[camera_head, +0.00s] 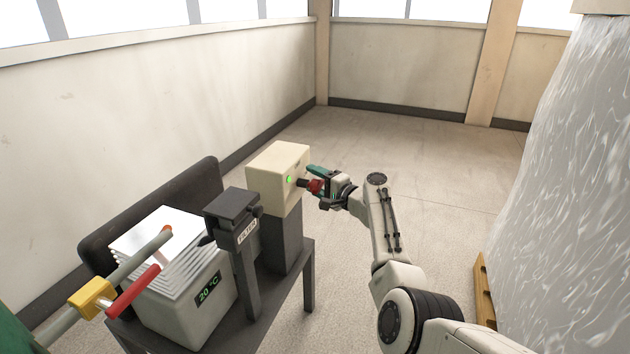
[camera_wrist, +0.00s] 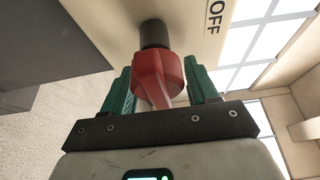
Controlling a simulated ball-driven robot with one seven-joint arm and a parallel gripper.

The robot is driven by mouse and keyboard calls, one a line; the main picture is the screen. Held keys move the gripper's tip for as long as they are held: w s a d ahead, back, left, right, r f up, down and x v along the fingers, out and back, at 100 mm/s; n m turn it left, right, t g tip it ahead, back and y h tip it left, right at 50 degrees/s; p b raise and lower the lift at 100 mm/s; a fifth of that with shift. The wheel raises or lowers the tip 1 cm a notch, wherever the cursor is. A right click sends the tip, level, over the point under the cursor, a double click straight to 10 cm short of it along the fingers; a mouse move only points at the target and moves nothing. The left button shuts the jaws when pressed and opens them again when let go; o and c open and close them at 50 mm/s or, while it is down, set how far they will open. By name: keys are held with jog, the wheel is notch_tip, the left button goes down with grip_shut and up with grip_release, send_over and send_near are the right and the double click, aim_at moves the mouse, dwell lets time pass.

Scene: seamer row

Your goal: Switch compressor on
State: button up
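The compressor control is a cream box (camera_head: 278,165) on a dark stand, with a lit green lamp (camera_head: 290,180) on its face. A red knob (camera_head: 315,186) on a black shaft sticks out of that face. In the wrist view the knob (camera_wrist: 157,78) is near the top centre, with the word OFF (camera_wrist: 215,17) printed on the panel to its right. My gripper (camera_head: 316,183) has its green fingers on either side of the knob, close against it and apparently shut on it. In the wrist view my gripper (camera_wrist: 160,80) partly hides the panel.
A red-handled pipe valve (camera_head: 132,292) is at lower left. A wrapped pallet load (camera_head: 565,200) stands at right. Floor behind is clear.

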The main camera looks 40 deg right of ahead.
jog(key=shift+r, duration=0.1)
jog(key=shift+s+p, duration=0.3)
jog(key=shift+s, duration=0.1)
jog(key=s+d+p, duration=0.2)
jog(key=s+p, duration=0.1)
jog(key=s, duration=0.6)
jog(key=shift+s, duration=0.4)
